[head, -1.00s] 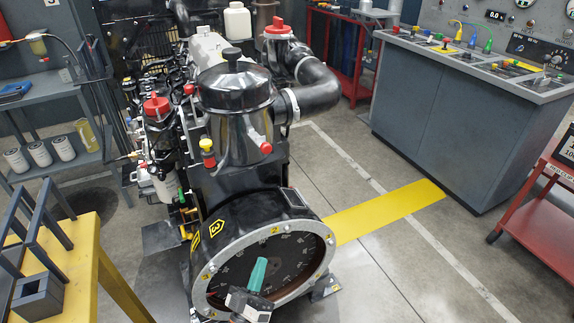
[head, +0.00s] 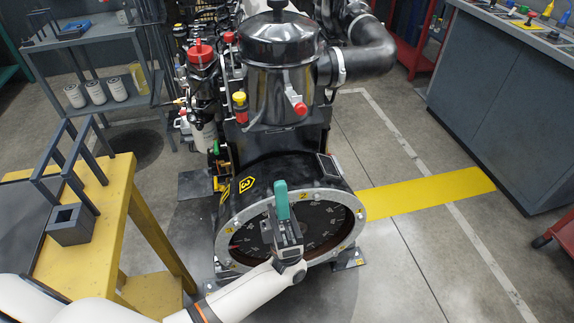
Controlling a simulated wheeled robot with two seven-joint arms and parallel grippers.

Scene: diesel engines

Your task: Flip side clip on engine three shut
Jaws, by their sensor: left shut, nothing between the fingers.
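Engine three (head: 285,170) stands in the middle, with a yellow diamond marked 3 on its black round housing. Its glossy black canister (head: 277,80) with a lid stands upright on top, and a red knob (head: 300,109) shows low on the canister's right side. My left gripper (head: 282,200) comes in from the lower left on a white arm. Its teal fingertips are shut, empty and pointing up, in front of the housing's ring and below the canister. My right gripper is not in view.
A yellow stand (head: 115,215) with a dark frame and a small grey box is at left. A grey shelf (head: 95,65) with white filters is behind it. A thick black pipe (head: 360,66) runs right from the canister. Floor right of the engine is open, up to a grey console (head: 500,95).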

